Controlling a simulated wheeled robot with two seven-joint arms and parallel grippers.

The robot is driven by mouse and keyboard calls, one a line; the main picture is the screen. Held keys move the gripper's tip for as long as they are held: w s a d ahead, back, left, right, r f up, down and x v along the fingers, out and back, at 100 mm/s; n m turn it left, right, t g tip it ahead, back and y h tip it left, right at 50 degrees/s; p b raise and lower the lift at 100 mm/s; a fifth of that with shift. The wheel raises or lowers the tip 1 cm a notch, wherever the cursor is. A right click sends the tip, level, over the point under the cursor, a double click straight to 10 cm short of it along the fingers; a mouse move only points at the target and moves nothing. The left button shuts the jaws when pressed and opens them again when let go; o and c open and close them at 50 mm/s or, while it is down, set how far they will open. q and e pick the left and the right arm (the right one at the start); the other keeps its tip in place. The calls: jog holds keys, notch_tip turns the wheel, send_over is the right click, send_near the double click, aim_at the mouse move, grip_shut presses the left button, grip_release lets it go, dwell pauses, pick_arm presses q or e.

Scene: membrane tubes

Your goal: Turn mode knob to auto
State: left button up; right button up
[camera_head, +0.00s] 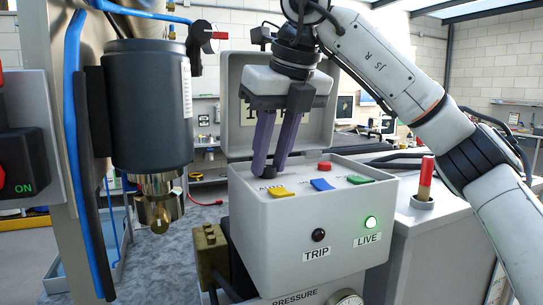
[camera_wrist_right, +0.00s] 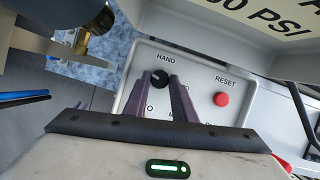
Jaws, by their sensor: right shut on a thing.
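The mode knob is a small black knob (camera_head: 269,171) at the left of the control box's (camera_head: 310,218) top face, and it also shows in the right wrist view (camera_wrist_right: 160,76). My right gripper (camera_head: 268,168) comes down from above, its two purple fingers shut on the knob from both sides. In the right wrist view, the word HAND is printed beyond the knob; the fingers partly cover other lettering nearby. The knob's pointer direction cannot be made out. My left gripper is not in view.
A red RESET button (camera_wrist_right: 221,99) is right of the knob. The LIVE lamp (camera_head: 370,223) glows green; the TRIP lamp (camera_head: 319,235) is dark. The open lid (camera_head: 240,75) stands behind.

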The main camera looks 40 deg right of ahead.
jog(key=m+h, duration=0.1)
jog(key=m, duration=0.3)
jog(key=m+h, duration=0.1)
jog(key=m, duration=0.1)
jog(key=shift+w+a+r+g+h, duration=0.1)
jog(key=shift+a+g+h, duration=0.2)
jog(key=shift+g, duration=0.1)
jog(key=m+g, duration=0.1)
jog(key=m, duration=0.2)
jog(key=m+h, duration=0.1)
jog(key=m, duration=0.2)
jog(key=shift+w+a+g, duration=0.1)
jog(key=shift+w+g, duration=0.1)
jog(key=shift+g, duration=0.2)
jog(key=shift+c, duration=0.2)
jog(key=shift+m, duration=0.3)
jog(key=o, duration=1.1)
jog(key=shift+c, duration=0.2)
jog(key=v, duration=1)
jog(key=shift+a, duration=0.25)
jog(key=shift+w, duration=0.1)
